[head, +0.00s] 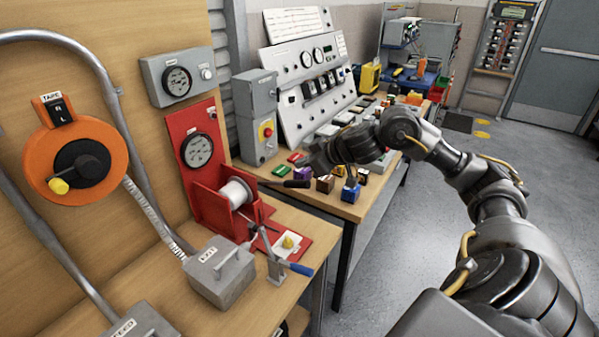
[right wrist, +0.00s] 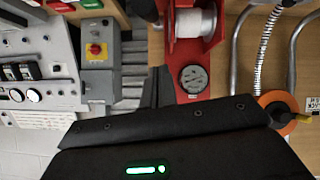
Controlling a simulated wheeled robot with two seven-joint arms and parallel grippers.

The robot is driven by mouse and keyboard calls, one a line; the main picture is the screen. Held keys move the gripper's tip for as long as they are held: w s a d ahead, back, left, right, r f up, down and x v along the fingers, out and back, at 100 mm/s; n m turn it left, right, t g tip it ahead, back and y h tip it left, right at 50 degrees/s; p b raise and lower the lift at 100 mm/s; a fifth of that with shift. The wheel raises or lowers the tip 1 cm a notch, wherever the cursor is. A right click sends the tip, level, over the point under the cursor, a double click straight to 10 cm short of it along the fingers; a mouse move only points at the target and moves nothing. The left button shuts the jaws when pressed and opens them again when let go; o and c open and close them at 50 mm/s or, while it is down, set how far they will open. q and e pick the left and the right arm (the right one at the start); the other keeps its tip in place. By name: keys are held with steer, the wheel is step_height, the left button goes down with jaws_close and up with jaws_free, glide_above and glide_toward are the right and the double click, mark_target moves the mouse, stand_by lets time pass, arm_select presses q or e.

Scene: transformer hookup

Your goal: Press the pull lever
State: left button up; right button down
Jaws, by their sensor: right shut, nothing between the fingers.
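A lever with a blue handle (head: 300,269) stands on a small grey bracket at the front of the bench. Beside it is a red winch unit (head: 209,207) with a white spool (head: 238,192) and a round gauge; the spool also shows at the top of the right wrist view (right wrist: 194,22). A dark bar (head: 295,183) sticks out to the right of the spool; I cannot tell whether it is a handle. I see no label naming the pull lever. My right gripper (head: 308,162) is shut and empty, above the bench beyond the spool, apart from the blue-handled lever. My left gripper is out of view.
Small coloured blocks (head: 325,184) lie under my right arm. A grey box (head: 219,271) and an orange tape reel (head: 75,155) are at left. Open floor lies right.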

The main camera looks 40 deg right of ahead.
mark_target(299, 183)
steer(key=w+f, duration=0.2)
steer(key=f, duration=0.1)
steer(key=w+f, duration=0.1)
steer(key=shift+a+f, duration=0.15)
steer(key=shift+f, duration=0.15)
steer(key=shift+s+d+f, duration=0.2)
steer(key=shift+f, duration=0.15)
steer(key=shift+s+d+f, duration=0.15)
steer(key=shift+f, duration=0.2)
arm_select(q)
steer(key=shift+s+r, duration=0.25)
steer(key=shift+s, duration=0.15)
arm_select(e)
steer(key=shift+w, duration=0.1)
